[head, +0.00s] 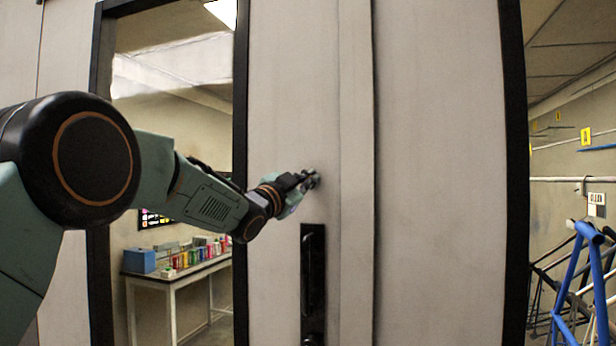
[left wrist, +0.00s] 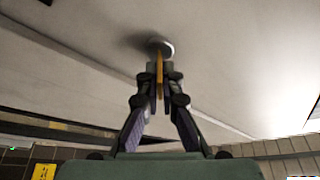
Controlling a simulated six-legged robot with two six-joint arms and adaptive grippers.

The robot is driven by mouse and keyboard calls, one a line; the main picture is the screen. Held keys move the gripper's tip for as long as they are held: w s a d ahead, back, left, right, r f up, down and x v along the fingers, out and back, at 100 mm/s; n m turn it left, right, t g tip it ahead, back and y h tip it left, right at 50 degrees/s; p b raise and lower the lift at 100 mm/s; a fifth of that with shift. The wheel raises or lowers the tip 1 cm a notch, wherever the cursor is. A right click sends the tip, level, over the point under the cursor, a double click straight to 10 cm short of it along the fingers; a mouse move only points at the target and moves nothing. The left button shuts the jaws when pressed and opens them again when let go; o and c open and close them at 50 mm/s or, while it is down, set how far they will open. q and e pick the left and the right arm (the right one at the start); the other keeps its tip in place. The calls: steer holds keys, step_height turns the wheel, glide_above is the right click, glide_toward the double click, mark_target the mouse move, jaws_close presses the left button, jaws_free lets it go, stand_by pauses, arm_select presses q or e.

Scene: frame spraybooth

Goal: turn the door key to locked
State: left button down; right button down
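My left gripper (head: 308,180) reaches in from the left to the pale door (head: 306,120), just above the black handle plate (head: 312,270). In the left wrist view, the fingers (left wrist: 160,82) close together on the yellow-orange door key (left wrist: 159,62), one on each side. The key's far end meets a round silver lock face (left wrist: 161,46) on the door. In the head view the fingers hide the key and lock. I cannot tell the key's exact turn angle. My right gripper is not in view.
Left of the handle, a black-framed window (head: 241,100) shows a table (head: 175,280) with a blue box (head: 139,261) and several colored cans. At the right, beyond another black frame (head: 515,180), stands a blue bicycle frame (head: 578,270). The door around the handle is clear.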

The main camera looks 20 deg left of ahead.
arm_select(q)
steer(key=m+g+p, duration=0.1)
steer(key=m, duration=0.1)
steer(key=m+g+h+p, duration=0.1)
steer(key=m, duration=0.2)
steer(key=shift+f+p, duration=0.15)
steer(key=shift+p, duration=0.2)
steer(key=m+g+p, duration=0.2)
steer(key=m+p, duration=0.1)
steer(key=m, duration=0.2)
steer(key=shift+m, duration=0.3)
steer(key=c, duration=1.5)
jaws_free()
steer(key=shift+w+a+f, duration=0.1)
steer(key=shift+w, duration=0.05)
steer(key=shift+c, duration=0.2)
steer(key=shift+s, duration=0.25)
steer(key=v, duration=1.1)
steer(key=shift+s+a, duration=0.2)
steer(key=shift+a, duration=0.1)
